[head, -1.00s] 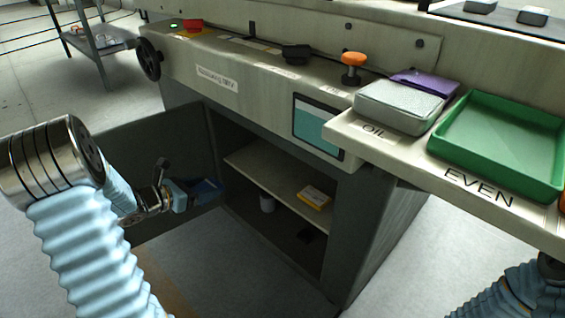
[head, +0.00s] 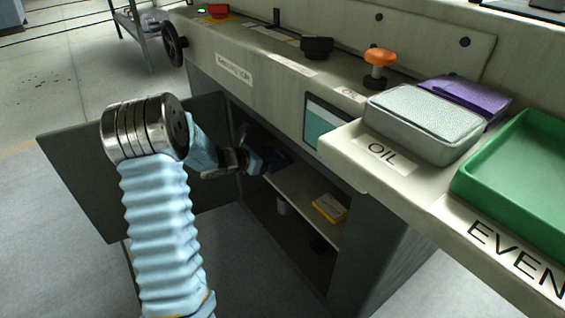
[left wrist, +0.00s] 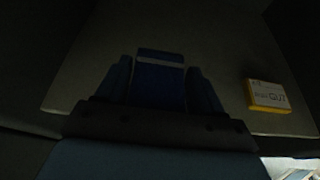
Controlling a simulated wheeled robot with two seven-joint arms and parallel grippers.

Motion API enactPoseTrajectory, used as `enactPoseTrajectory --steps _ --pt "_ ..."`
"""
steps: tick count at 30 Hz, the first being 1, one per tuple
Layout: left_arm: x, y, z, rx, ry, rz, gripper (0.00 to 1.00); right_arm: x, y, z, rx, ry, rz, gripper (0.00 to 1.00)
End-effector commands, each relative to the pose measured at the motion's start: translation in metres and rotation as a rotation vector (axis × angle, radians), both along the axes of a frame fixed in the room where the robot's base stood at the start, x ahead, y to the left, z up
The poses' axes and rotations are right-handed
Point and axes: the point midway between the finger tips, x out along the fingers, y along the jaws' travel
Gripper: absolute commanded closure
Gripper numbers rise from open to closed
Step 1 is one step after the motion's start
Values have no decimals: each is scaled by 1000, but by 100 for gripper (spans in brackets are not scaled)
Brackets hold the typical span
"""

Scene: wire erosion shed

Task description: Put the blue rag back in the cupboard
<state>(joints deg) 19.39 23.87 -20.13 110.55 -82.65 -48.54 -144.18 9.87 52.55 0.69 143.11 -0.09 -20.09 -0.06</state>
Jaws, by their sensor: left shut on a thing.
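My left gripper (head: 258,161) reaches into the opening of the dark cupboard under the machine bench. It is shut on the blue rag (head: 281,157), a small dark blue shape at its tip. In the left wrist view the folded rag (left wrist: 160,72), with a paler stripe, sits between the two fingers (left wrist: 162,85). The cupboard's shelf (head: 295,192) shows beyond and below the rag; whether the rag touches it I cannot tell. The cupboard door (head: 85,185) stands open on the left. My right gripper is out of view.
A yellow box (head: 329,208) lies at the shelf's right end and also shows in the left wrist view (left wrist: 267,95).

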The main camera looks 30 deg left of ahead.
Motion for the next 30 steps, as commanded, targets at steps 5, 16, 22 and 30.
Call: enactPoseTrajectory --steps 5,16,22,30 --pt "18 -7 0 0 0 1 62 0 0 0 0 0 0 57" --pt "31 -12 -35 -2 1 3 62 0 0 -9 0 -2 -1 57" --pt "31 -12 -35 -1 -1 2 62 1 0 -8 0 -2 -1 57" --pt "31 -13 -36 -1 -1 1 16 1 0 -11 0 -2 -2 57"
